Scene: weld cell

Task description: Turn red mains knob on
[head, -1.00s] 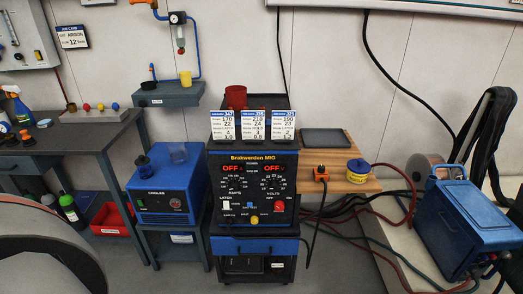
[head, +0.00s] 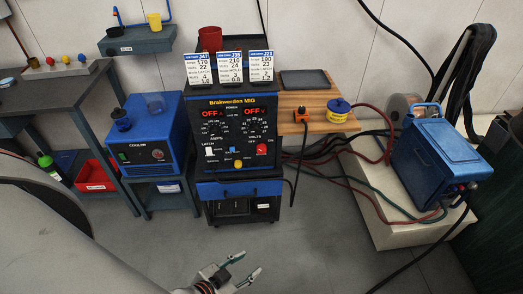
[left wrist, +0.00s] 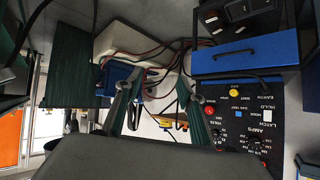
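The red mains knob (head: 261,149) is on the lower right of the black front panel of the Brakwerdon MIG welder (head: 236,133). Both displays above it read OFF in red. The knob also shows in the left wrist view (left wrist: 210,109), where the panel appears upside down. My left gripper (head: 247,268) is at the bottom of the head view, in front of and below the welder, apart from the knob. Its two fingers are spread, with nothing between them; they also show in the left wrist view (left wrist: 158,95). My right gripper is not in view.
A yellow knob (head: 238,164) and a white switch (head: 209,151) share the panel. A blue drawer (head: 240,189) is below. The blue cooler (head: 152,142) stands left. An orange plug (head: 301,115) and hanging cables are right. The floor before the welder is clear.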

